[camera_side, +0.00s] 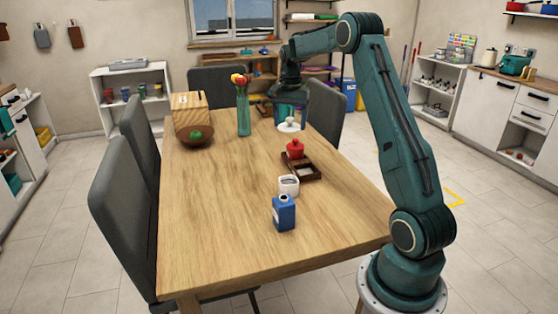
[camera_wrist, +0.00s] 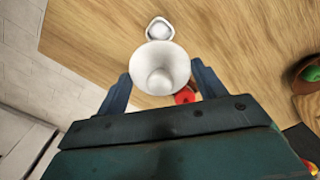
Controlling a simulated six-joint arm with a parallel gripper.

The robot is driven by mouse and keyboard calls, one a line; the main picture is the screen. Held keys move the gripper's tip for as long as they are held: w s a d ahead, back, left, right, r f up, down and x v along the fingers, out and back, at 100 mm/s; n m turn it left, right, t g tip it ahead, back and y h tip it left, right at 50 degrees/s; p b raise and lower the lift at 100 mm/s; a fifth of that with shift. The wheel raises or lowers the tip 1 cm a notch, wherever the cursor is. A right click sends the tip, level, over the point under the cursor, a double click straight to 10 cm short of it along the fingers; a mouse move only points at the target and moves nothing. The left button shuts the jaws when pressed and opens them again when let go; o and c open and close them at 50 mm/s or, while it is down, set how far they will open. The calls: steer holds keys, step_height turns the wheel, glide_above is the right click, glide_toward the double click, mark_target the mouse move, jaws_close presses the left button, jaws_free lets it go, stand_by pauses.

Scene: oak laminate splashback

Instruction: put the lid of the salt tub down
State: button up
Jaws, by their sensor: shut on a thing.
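The white round lid (camera_wrist: 160,68) with a knob is held in my gripper (camera_wrist: 161,76), one finger on each side of it. In the side view my gripper (camera_side: 289,114) is above the far right part of the table, with the lid (camera_side: 288,127) under it. Any gap between lid and table is hard to judge. The white salt tub (camera_side: 288,185) stands open near the middle right of the table, apart from the lid. It also shows beyond the lid in the wrist view (camera_wrist: 160,27).
A dark tray (camera_side: 312,173) with a red lidded pot (camera_side: 295,149) lies between the lid and the tub. A blue carton (camera_side: 284,213) stands in front of the tub. A vase (camera_side: 243,112), wooden box (camera_side: 189,110) and fruit bowl (camera_side: 194,142) stand left. The table's (camera_side: 215,220) left front is clear.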

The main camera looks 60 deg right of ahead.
steer(key=shift+w+a, duration=0.1)
steer(key=w+a+f, duration=0.3)
steer(key=a, duration=0.3)
steer(key=w+a+f, duration=0.2)
steer(key=w+a, duration=0.2)
steer(key=a, duration=0.3)
steer(key=f, duration=1.6)
steer(key=shift+d, duration=0.2)
steer(key=shift+f, duration=2.1)
steer(key=o, duration=0.9)
steer(key=shift+f, duration=0.1)
steer(key=shift+o, duration=0.2)
